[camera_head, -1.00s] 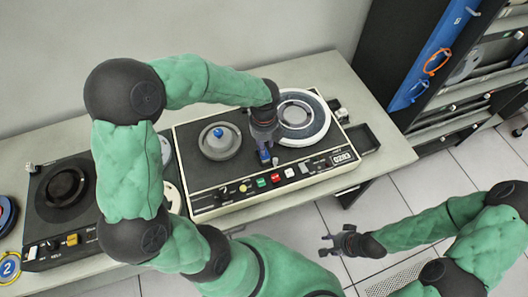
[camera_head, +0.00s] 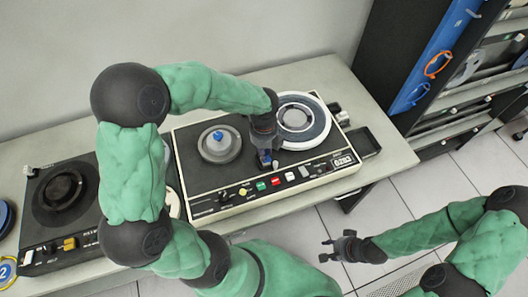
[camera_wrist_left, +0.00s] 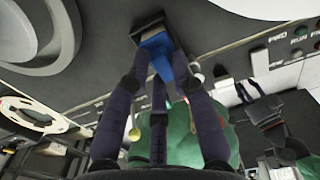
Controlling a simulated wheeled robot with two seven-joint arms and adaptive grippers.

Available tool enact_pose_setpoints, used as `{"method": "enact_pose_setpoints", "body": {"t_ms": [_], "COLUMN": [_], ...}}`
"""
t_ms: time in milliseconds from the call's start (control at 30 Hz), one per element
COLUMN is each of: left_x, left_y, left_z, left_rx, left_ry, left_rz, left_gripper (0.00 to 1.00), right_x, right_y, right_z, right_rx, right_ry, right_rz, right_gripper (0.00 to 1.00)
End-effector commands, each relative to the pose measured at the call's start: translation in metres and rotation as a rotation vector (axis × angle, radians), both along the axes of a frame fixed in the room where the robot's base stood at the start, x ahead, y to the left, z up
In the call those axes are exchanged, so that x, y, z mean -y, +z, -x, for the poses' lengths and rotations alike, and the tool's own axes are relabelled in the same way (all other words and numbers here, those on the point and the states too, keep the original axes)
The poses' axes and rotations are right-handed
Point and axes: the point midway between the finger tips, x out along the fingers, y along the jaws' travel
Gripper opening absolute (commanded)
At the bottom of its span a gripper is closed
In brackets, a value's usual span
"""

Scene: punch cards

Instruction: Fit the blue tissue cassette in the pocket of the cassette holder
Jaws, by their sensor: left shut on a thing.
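The blue tissue cassette (camera_head: 264,158) is in the fingers of my left gripper (camera_head: 266,159), low over the front part of the tape deck. In the left wrist view the blue cassette (camera_wrist_left: 159,62) sits between the fingertips of my left gripper (camera_wrist_left: 158,58), its far end at a dark holder (camera_wrist_left: 147,22). The cassette's far end overlaps the holder's opening; I cannot tell how deep it sits. The head view hides most of the holder behind the gripper. My right gripper (camera_head: 329,249) is open and empty above the floor, away from the table.
The tape deck (camera_head: 205,187) carries a grey hub (camera_head: 219,143) at left, a large reel (camera_head: 303,120) at right and several buttons along its front. A small pale knob (camera_head: 275,165) stands close beside the gripper. A second deck (camera_head: 36,205) lies left.

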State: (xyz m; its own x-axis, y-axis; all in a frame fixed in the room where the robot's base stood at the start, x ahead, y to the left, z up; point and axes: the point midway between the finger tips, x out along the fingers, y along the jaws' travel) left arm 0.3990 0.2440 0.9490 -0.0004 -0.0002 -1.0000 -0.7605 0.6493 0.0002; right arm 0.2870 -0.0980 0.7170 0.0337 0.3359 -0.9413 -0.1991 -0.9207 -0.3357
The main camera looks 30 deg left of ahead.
Motion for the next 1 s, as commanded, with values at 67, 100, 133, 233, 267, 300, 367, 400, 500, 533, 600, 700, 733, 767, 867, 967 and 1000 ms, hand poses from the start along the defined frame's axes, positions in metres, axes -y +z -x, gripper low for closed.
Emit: {"method": "enact_pose_setpoints", "body": {"t_ms": [67,100,133,233,267,300,367,400,500,533,600,700,733,767,867,967,1000], "left_x": [0.0,0.0,0.0,0.0,0.0,0.0,0.0,0.0,0.0,0.0,0.0,0.0,0.0,0.0,0.0,0.0,0.0], "left_y": [0.004,0.006,0.007,0.012,0.013,0.015,0.018,0.019,0.024,0.025,0.028,0.032,0.033,0.034,0.038,0.043,0.044], "left_z": [0.0,0.0,0.0,0.0,0.0,0.0,0.0,-0.001,-0.001,-0.001,-0.001,0.0,0.0,0.0,0.0,0.0,0.0], "left_rx": [0.001,0.001,0.001,0.001,0.001,0.001,0.001,0.002,0.002,0.002,0.002,0.001,0.001,0.001,0.001,0.0,0.0], "left_ry": [0.0,0.0,0.0,0.0,0.001,0.001,0.001,0.001,0.001,0.001,0.001,0.0,0.0,0.0,0.0,0.0,0.0], "left_rz": [0.001,0.0,0.0,0.0,0.0,0.0,0.0,0.001,0.001,0.001,0.001,0.001,0.001,0.001,0.001,0.0,0.0], "left_gripper": [0.0,0.0,0.0,0.0,0.0,0.0,0.0,0.0,0.0,0.0,0.0,0.0,0.0,0.0,0.0,0.0,0.0], "right_x": [0.0,0.0,0.0,0.0,0.0,0.0,0.0,0.0,0.0,0.0,0.0,0.0,0.0,0.0,0.0,0.0,0.0], "right_y": [0.004,0.006,0.007,0.012,0.013,0.015,0.017,0.019,0.023,0.025,0.028,0.032,0.033,0.034,0.039,0.043,0.045], "right_z": [0.0,0.0,0.0,0.0,0.0,0.0,0.0,0.0,0.0,0.0,0.0,0.0,0.0,0.0,0.0,0.0,0.0], "right_rx": [0.0,0.0,0.0,0.0,0.0,0.0,0.0,0.0,0.0,0.0,0.0,0.0,0.0,0.0,0.0,0.0,0.0], "right_ry": [0.0,0.0,0.0,0.0,0.0,0.0,0.0,0.0,0.0,0.0,0.0,0.0,0.0,0.0,0.0,0.0,0.0], "right_rz": [0.0,0.0,0.0,0.0,0.0,0.0,0.0,0.0,0.0,0.0,0.0,0.0,0.0,0.0,0.0,0.0,0.0], "right_gripper": [0.4,0.4,0.4,0.4,0.4,0.4,0.4,0.4,0.4,0.4,0.4,0.4,0.4,0.4,0.4,0.4,0.4]}}
